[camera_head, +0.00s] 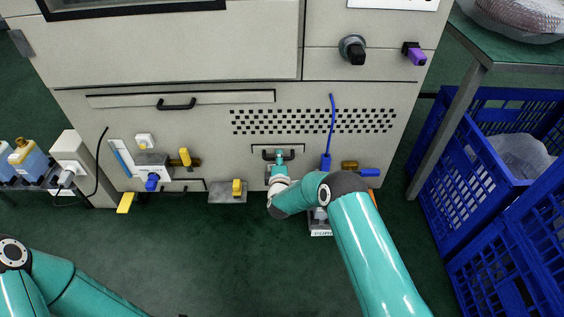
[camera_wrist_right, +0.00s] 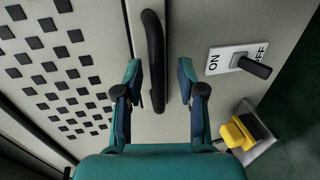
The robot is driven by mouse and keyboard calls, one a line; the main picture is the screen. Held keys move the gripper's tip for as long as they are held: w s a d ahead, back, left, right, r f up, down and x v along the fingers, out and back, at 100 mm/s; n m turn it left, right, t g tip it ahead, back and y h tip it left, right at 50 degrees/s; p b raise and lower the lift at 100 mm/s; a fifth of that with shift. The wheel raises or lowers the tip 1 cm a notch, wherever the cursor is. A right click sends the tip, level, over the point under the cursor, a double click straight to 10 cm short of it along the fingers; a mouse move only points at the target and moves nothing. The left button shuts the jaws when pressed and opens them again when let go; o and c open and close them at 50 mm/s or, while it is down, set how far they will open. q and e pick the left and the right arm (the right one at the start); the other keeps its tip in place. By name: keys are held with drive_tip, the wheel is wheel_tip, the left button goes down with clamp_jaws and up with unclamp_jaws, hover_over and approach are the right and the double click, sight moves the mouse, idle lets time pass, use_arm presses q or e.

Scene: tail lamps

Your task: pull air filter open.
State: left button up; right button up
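The air filter appears as a small panel with a black bar handle (camera_head: 268,155) low on the beige machine front, just below the dotted vent. In the head view my right gripper (camera_head: 279,154) is at this handle and covers part of it. In the right wrist view the black handle (camera_wrist_right: 154,60) stands between the two fingers of my right gripper (camera_wrist_right: 159,75). The fingers are apart, with the left finger close to the handle and a gap to the right finger. Whether either finger touches it I cannot tell. My left gripper is outside the views; only my left arm shows.
An ON/OFF switch (camera_wrist_right: 250,64) and a yellow knob (camera_wrist_right: 240,133) sit beside the handle in the wrist view. A blue wand (camera_head: 326,160) stands right of the handle. Blue crates (camera_head: 500,245) and a table leg (camera_head: 445,130) are at right. Green floor lies in front.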

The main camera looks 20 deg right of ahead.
drive_tip(key=shift+w+d, duration=0.1)
drive_tip(key=shift+w, duration=0.1)
clamp_jaws()
